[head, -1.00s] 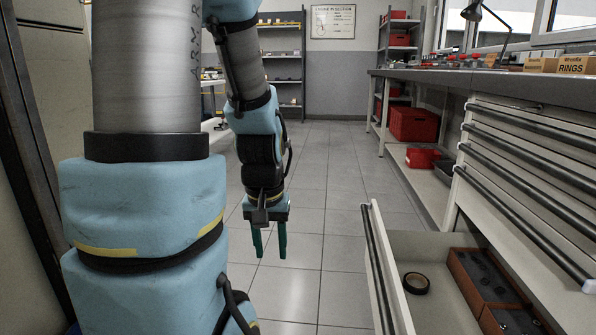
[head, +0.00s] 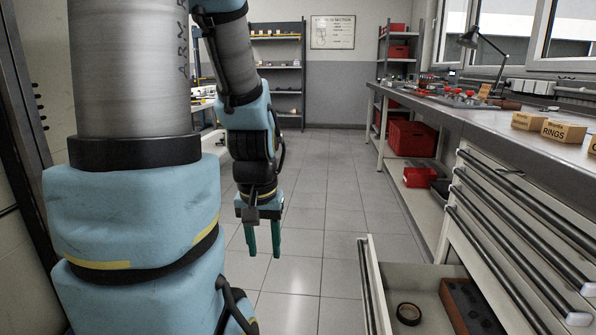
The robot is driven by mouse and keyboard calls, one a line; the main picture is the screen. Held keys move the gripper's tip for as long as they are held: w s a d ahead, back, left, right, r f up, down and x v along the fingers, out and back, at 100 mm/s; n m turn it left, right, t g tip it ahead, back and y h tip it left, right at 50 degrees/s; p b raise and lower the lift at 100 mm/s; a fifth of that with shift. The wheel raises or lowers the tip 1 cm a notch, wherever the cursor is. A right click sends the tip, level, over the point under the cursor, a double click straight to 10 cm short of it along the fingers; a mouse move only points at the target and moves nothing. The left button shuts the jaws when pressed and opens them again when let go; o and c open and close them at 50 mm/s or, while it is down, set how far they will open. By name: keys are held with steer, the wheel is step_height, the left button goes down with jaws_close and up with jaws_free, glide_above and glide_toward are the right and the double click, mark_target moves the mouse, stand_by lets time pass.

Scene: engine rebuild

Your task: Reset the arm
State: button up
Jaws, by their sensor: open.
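My arm shows at the left in the head view, with its upper links hanging down. My gripper (head: 263,240) points down over the floor left of the open drawer. Its two green fingers are apart with nothing between them. It is clear of the drawer and the workbench.
An open drawer (head: 375,290) juts out at the lower right, holding a black tape roll (head: 408,314) and a brown block with holes (head: 470,306). The workbench (head: 520,137) carries cardboard boxes (head: 563,131) and a lamp (head: 480,42). Red bins (head: 412,140) sit beneath. The tiled floor (head: 318,210) ahead is clear.

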step_height(320, 180, up, 21)
steer(key=p, duration=1.8)
steer(key=shift+f, duration=0.15)
